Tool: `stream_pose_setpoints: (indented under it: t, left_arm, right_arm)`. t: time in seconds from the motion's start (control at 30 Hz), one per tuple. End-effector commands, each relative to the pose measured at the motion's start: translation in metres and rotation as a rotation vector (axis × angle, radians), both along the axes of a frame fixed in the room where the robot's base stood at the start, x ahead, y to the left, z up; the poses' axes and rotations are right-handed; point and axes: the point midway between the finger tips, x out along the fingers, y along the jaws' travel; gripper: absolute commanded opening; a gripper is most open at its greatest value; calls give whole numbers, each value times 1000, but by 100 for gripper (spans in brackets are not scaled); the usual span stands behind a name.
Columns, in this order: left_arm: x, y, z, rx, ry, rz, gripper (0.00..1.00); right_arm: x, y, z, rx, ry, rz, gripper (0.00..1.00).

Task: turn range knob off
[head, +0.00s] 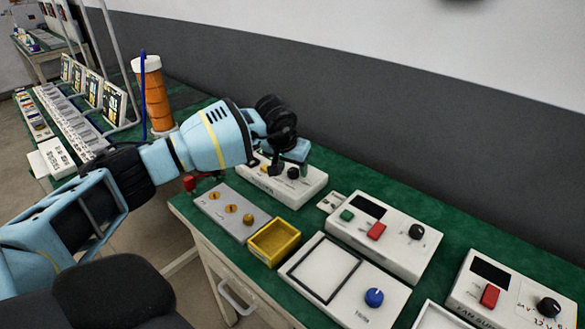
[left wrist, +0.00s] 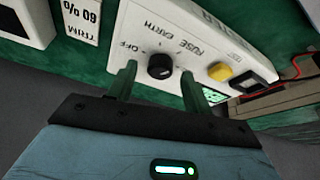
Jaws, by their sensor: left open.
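A white instrument box (head: 300,190) stands on the green bench under my left gripper (head: 289,169). Its black knob (head: 293,173) shows close up in the left wrist view (left wrist: 160,66), beside the printed word OFF; no RANGE label is readable. My left gripper is open, with one green finger on each side of the knob and visible gaps to it. Whether the fingertips reach knob depth is unclear. A yellow button (left wrist: 220,71) sits on the same face. The wrist and gripper hide part of the box in the head view. My right gripper is not in view.
Near the box are a grey panel with brass knobs (head: 212,203), a yellow tray (head: 287,239) and a white box with a red switch (head: 398,250). A blue-knob unit (head: 335,310) stands nearer. An orange cylinder (head: 153,95) stands behind my arm.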

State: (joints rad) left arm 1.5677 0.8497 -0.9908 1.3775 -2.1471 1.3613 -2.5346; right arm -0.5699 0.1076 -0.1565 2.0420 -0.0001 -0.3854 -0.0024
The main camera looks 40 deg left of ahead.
Motion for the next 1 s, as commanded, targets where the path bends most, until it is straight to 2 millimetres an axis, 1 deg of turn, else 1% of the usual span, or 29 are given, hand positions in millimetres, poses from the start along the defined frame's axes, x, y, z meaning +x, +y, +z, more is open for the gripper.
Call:
stream_pose_setpoints:
  t: [0.03,0.13,0.4,0.73,0.77,1.0]
  left_arm:
    - [1,0,-4,-1,1,0,50]
    - [3,0,-8,0,0,-1,50]
    - [3,0,-8,1,-1,-1,50]
    - [3,0,-8,1,-1,-1,7]
    - [3,0,-8,1,-1,-1,6]
    - [4,0,-7,1,-2,23,6]
  right_arm:
    - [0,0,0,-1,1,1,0]
    - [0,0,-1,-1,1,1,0]
    - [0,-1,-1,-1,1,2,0]
    - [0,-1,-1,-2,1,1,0]
    - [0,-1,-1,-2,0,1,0]
    - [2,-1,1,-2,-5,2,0]
